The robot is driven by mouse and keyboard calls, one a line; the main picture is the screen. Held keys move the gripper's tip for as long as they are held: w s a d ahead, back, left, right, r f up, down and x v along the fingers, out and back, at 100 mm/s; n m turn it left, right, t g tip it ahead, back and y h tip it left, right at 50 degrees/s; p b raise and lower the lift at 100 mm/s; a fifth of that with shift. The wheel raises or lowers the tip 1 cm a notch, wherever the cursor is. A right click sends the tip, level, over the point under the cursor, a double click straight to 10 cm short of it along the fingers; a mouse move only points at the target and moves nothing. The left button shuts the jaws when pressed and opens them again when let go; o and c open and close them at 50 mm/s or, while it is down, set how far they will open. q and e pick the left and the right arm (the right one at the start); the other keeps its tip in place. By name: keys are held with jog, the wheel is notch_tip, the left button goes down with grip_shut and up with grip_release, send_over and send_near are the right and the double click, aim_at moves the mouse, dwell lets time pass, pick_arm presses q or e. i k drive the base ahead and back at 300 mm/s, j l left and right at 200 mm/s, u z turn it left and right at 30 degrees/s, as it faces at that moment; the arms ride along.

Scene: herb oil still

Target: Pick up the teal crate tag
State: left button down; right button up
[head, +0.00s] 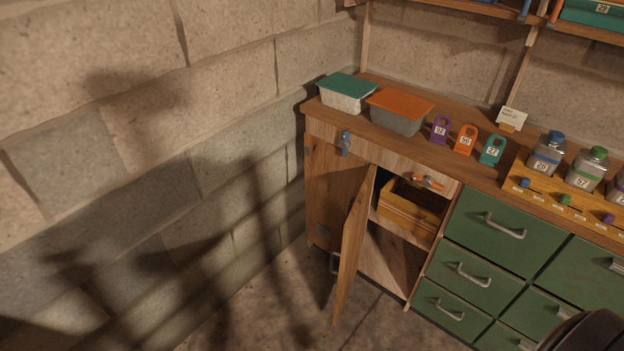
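The teal crate tag (492,151) stands on the wooden counter, with a hole in its upper part and a white label that seems to read 27. It is the right one of a row of three tags. The orange tag (465,139) is just left of it, and the purple tag (439,129) is further left. Neither of my grippers shows in the head view. A dark rounded shape at the bottom right corner is cut off, and I cannot tell what it is.
A teal-lidded bin (345,104) and an orange-lidded bin (397,123) stand left of the tags. Jars such as the blue-capped jar (546,157) stand in a yellow rack (540,193) to the right. Below, a cabinet door (353,243) hangs open beside green drawers (505,232).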

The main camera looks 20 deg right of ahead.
aim_at(490, 155)
jog(key=z, duration=1.55)
jog(key=i+j+z, duration=0.15)
jog(key=j, duration=0.35)
jog(key=i+j+z, duration=0.15)
jog(key=j, duration=0.35)
jog(key=i+j+z, duration=0.15)
jog(key=j, duration=0.35)
jog(key=j+z, duration=0.15)
jog(key=j, duration=0.4)
